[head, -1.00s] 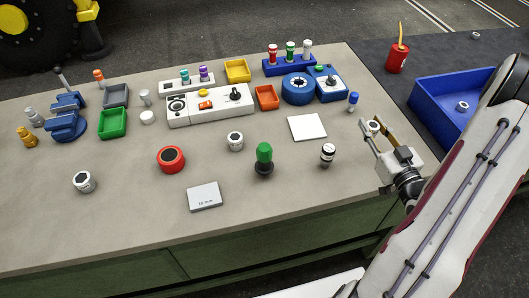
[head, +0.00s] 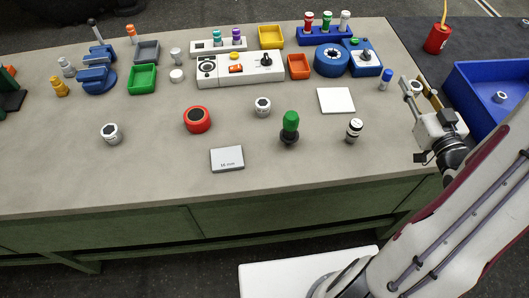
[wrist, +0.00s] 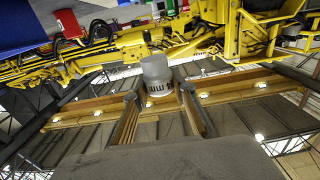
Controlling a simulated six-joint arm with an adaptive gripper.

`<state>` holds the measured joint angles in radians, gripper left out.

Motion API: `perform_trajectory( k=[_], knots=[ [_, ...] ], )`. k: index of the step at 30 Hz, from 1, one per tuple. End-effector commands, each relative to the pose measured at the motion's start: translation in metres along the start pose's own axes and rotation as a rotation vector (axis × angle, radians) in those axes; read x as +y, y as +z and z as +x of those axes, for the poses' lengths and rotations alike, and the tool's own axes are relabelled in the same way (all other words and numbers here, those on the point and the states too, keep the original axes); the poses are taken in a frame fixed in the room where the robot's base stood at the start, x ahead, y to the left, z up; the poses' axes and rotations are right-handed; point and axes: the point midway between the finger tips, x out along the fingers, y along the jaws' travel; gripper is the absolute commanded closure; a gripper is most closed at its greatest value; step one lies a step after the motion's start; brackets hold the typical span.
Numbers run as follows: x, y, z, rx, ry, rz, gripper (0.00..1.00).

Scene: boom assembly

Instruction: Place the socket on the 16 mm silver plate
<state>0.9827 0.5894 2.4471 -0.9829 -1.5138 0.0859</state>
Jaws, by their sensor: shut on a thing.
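My gripper (head: 412,90) is at the right end of the bench, raised near its edge. Its fingers are shut on a pale grey socket (wrist: 156,70), a short round piece with dark "mm" lettering partly hidden by the fingers. The socket also shows as a small ring at the fingertips in the head view (head: 416,87). The silver plate (head: 228,159), a flat grey block marked "16 mm", lies near the front middle of the bench, well to the left of my gripper. Nothing lies on it.
A red round piece (head: 197,119) is behind the plate's left side. A blue bin (head: 475,75) stands right. Bench front is clear.

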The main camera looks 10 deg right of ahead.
Motion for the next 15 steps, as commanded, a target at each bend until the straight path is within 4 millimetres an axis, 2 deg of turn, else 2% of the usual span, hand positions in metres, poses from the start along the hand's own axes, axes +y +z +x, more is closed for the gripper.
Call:
perform_trajectory(
  k=[15],
  knots=[
    [-0.041, -0.003, 0.048, -0.001, 0.006, 0.001, 1.0]
  ],
)
